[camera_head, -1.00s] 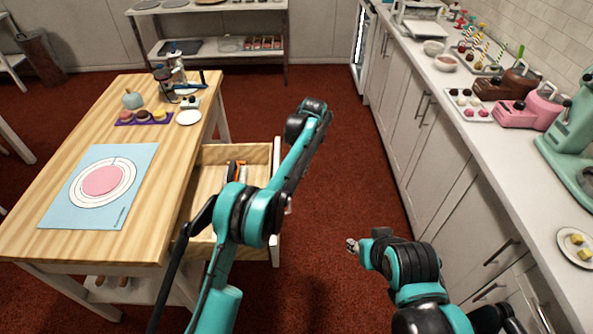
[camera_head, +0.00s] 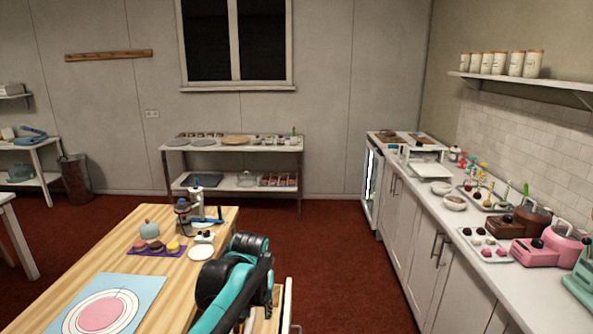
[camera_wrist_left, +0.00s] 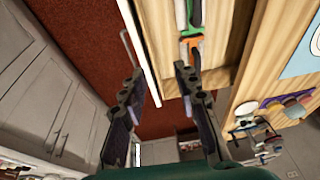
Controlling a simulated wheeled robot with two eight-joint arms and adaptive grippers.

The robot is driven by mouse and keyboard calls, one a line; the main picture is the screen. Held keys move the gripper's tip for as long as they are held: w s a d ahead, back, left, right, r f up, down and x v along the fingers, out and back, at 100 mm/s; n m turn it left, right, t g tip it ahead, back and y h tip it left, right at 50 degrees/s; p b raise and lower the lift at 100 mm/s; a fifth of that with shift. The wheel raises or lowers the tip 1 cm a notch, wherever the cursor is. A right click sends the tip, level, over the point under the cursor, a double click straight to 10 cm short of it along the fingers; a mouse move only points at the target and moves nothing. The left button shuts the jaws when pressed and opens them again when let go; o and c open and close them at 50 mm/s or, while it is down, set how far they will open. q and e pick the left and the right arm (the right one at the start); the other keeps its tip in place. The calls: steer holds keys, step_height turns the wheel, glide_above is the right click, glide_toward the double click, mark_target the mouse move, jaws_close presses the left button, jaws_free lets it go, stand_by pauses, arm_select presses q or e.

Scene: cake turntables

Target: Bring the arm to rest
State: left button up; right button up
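My left arm (camera_head: 240,285), teal and black, rises from the bottom edge of the head view, beside the wooden table's right side. I cannot make out its fingertips there. In the left wrist view my left gripper (camera_wrist_left: 158,72) has its two dark fingers spread apart with nothing between them. Past the fingers are red floor and the white front edge of the open drawer (camera_wrist_left: 148,50). Tools with orange and green parts (camera_wrist_left: 190,40) lie in the drawer, apart from the fingers. My right arm and gripper are not in view.
The wooden table (camera_head: 55,285) holds a blue mat (camera_head: 135,288), a purple mat with small cakes (camera_head: 158,249) and a white plate (camera_head: 201,253). The crowded counter (camera_head: 455,222) runs along the right. Red floor (camera_head: 330,265) lies clear between them.

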arm_select(q)
steer(key=s+a+f+t, duration=0.1)
steer(key=s+a+f, duration=0.1)
steer(key=s, duration=0.5)
steer(key=s+a+f+t, duration=0.1)
steer(key=s+a, duration=0.2)
steer(key=s, duration=0.5)
steer(key=s+a+f+t, duration=0.1)
steer(key=s+a+f, duration=0.1)
steer(key=s, duration=0.5)
steer(key=shift+s+a+f+n+t, duration=0.3)
steer(key=shift+a+f+t, duration=0.1)
steer(key=shift+a, duration=0.15)
